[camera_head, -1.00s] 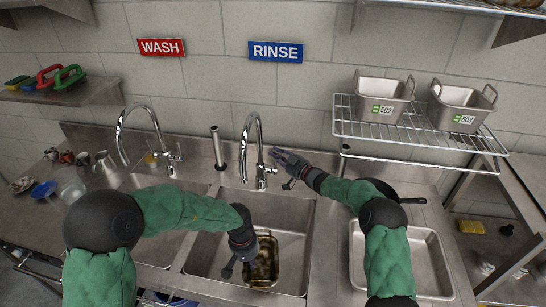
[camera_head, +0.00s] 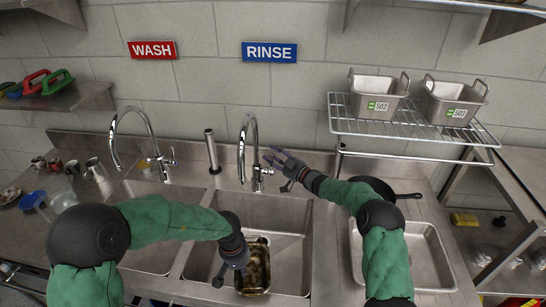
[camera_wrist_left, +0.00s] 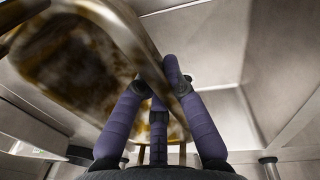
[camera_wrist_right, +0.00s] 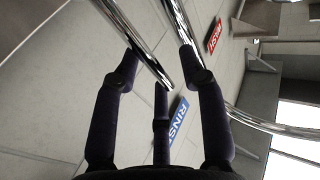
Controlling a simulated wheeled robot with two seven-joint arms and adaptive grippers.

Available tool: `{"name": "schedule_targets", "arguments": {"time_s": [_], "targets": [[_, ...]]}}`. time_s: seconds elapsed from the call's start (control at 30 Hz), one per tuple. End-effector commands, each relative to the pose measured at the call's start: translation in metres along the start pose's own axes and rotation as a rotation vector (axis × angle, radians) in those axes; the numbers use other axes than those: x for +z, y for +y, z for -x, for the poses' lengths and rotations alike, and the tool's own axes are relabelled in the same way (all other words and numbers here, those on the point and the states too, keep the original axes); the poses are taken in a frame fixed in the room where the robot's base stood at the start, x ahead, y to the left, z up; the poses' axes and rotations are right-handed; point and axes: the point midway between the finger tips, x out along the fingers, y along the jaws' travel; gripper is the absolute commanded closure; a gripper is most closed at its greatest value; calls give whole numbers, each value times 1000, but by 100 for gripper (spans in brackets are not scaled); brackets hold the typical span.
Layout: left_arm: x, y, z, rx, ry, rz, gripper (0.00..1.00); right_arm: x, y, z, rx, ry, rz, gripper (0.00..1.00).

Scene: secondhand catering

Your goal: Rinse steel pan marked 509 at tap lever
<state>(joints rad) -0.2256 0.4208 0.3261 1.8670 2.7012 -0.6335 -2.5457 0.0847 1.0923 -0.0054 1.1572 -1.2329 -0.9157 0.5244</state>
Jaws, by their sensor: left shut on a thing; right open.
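The steel pan (camera_head: 266,277), stained brown inside, is in the rinse sink (camera_head: 296,250), partly hidden by my left wrist. Its marking cannot be read. My left gripper (camera_head: 226,270) is shut on the pan's wall; the left wrist view shows the fingers (camera_wrist_left: 170,78) closed around the rim and the dirty pan (camera_wrist_left: 75,65) beside them. The rinse tap (camera_head: 243,140) stands behind the sink with its lever (camera_head: 266,170) on the right. My right gripper (camera_head: 275,160) is open beside the lever; no contact can be made out. No water is seen running.
The wash tap (camera_head: 114,142) and wash sink (camera_head: 150,258) are at left.

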Motion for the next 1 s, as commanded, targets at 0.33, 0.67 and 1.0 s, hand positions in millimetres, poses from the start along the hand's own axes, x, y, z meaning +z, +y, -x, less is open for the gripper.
{"name": "schedule_targets", "arguments": {"time_s": [0.33, 0.67, 1.0], "targets": [[0, 0, 0, 0, 1, 0, 100, 0, 2, 52, 3, -1, -2, 58], [0, 0, 0, 0, 1, 0, 100, 1, 1, 106, 2, -1, -2, 58], [0, 0, 0, 0, 1, 0, 100, 1, 0, 118, 0, 0, -1, 58]]}}
